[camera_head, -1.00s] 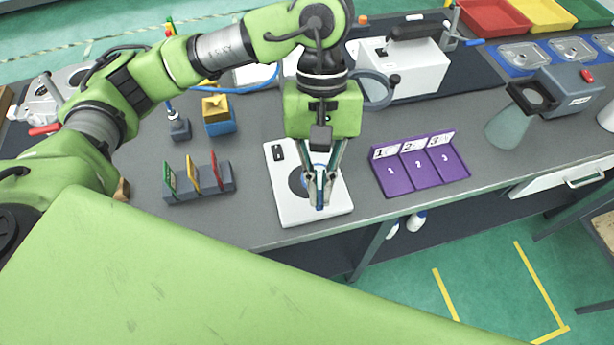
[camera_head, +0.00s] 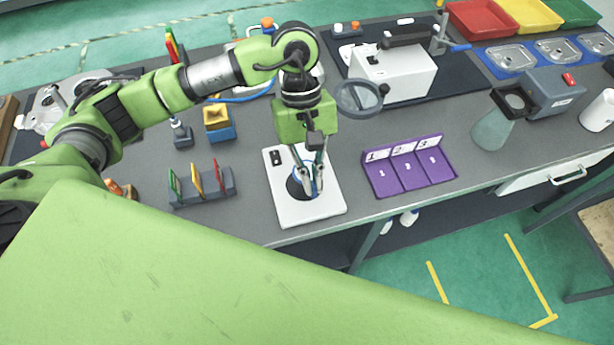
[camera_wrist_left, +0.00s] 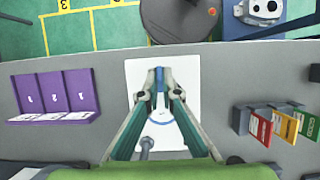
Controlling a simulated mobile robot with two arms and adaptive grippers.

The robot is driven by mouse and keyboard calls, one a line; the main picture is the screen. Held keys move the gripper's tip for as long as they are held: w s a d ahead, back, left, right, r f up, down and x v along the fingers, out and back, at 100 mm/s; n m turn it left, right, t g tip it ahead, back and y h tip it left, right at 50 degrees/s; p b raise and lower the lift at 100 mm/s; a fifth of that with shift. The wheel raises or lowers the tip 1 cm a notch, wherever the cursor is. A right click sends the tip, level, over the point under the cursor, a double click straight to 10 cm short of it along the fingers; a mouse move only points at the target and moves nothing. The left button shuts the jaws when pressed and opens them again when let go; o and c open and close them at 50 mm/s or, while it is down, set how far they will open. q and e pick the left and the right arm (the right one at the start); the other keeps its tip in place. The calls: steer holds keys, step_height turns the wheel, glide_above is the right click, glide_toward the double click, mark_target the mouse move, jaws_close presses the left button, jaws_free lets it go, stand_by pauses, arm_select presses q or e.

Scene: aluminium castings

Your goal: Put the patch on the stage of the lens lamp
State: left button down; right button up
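The lens lamp has a white base plate (camera_head: 325,205) near the bench's front edge, with a dark round stage (camera_head: 294,187) on it. Its round lens (camera_head: 360,98) is behind and to the right. My left gripper (camera_head: 312,188) points down over the stage, its fingers nearly together around a small bluish piece, which looks like the patch. In the left wrist view the piece (camera_wrist_left: 160,78) shows between the fingertips, over the white base (camera_wrist_left: 190,75). The fingers partly hide the piece and the stage; I cannot tell whether it touches the stage. My right gripper is not in view.
A purple numbered tray (camera_head: 408,172) stands to the right. A dark rack (camera_head: 205,192) with coloured plates is on the left, with a blue and yellow block (camera_head: 218,122) behind it. A white machine (camera_head: 400,75) stands behind. The bench between plate and tray is clear.

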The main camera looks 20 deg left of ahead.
mark_target(309, 198)
arm_select(q)
steer(key=shift+w+a+f+p, duration=0.15)
steer(key=shift+w+a+f, duration=0.2)
steer(key=shift+f, duration=0.2)
steer(key=shift+w+a+f+p, duration=0.15)
steer(key=shift+w+a+f, duration=0.15)
steer(key=shift+f, duration=0.25)
steer(key=f+p, duration=0.2)
steer(key=f, duration=0.1)
steer(key=shift+w+a, duration=0.1)
steer(key=shift+w, duration=0.1)
steer(key=shift+f, duration=0.4)
steer(key=shift+f+b, duration=0.2)
steer(key=shift+b, duration=0.1)
steer(key=c, duration=2.3)
jaws_free()
steer(key=shift+r, duration=0.1)
